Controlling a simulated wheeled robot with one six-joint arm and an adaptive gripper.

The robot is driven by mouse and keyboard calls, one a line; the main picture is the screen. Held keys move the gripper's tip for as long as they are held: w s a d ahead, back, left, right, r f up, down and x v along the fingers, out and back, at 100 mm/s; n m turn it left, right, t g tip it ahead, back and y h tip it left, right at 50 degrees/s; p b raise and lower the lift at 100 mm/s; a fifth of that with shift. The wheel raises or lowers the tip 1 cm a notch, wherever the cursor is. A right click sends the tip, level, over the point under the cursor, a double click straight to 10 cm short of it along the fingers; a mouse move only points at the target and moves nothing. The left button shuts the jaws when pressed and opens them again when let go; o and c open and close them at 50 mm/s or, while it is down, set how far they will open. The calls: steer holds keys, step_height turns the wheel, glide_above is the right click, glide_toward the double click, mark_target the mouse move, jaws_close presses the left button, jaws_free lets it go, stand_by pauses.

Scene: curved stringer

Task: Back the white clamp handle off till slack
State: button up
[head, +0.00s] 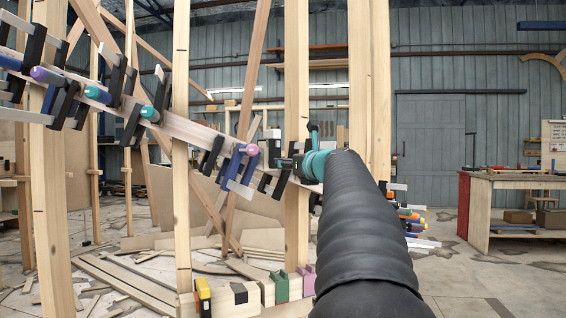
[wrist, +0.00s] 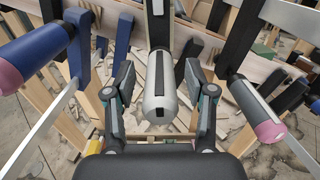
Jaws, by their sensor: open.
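The white clamp handle (wrist: 159,98) is in the middle of the wrist view. It is a rounded white cylinder with a dark stripe along it and a dark mark on its end, which faces my camera. My gripper (wrist: 159,82) is open, with one finger on the left and one on the right of the handle. Gaps show between the handle and both fingers, so it appears not to be gripped. In the head view my gripper (head: 285,163) is at the curved wooden stringer (head: 190,128), partly behind my arm. The white handle cannot be made out there.
A blue handle with a pink end (wrist: 40,52) is close on the left. A dark handle with a pink end (wrist: 262,115) is on the right. Several more clamps line the stringer. Wooden posts (head: 297,80) stand nearby. A workbench (head: 480,205) is far right.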

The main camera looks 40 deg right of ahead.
steer(key=shift+w+d, duration=0.25)
steer(key=shift+w, duration=1.05)
steer(key=shift+c, duration=0.3)
jaws_close()
